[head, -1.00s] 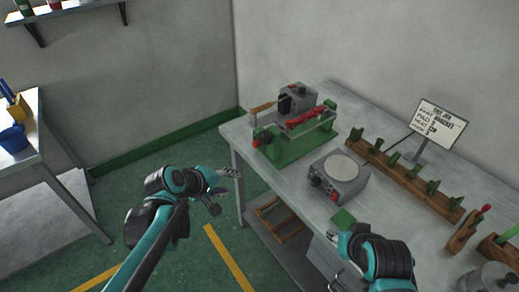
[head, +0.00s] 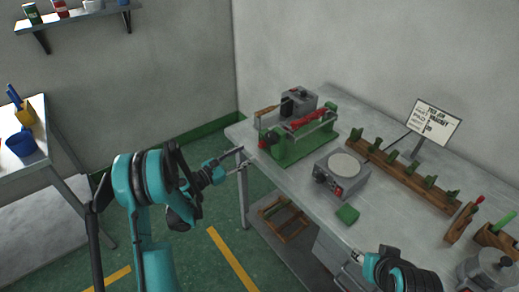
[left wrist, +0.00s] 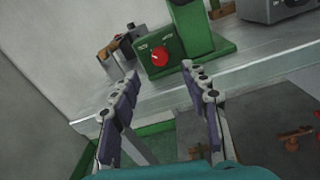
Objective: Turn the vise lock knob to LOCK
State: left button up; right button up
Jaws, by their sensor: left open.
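The vise lock knob (left wrist: 159,57) is a red round knob on the front face of the green vise base in the left wrist view. It also shows as a small red spot in the head view (head: 264,144). Its pale labels are too small to read. The green vise (head: 301,146) sits near the left end of the workbench. My left gripper (head: 242,155) is open and empty, in front of the bench edge and apart from the knob; in the left wrist view its fingers (left wrist: 160,82) spread below and either side of the knob. My right gripper (head: 357,256) is small at the bench's front edge.
On the workbench (head: 292,187) are a grey round-topped device (head: 342,174), a green pad (head: 347,214), a wooden rack (head: 400,175) and a sign (head: 434,121). A side table (head: 42,155) stands at the left. Open floor lies between them.

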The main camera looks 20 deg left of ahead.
aim_at(260, 146)
pick_arm(q)
jog(key=b+x, duration=0.1)
jog(key=x, duration=0.5)
jog(key=shift+w+d+b, duration=0.25)
jog(key=shift+w+b, duration=0.05)
grip_shut()
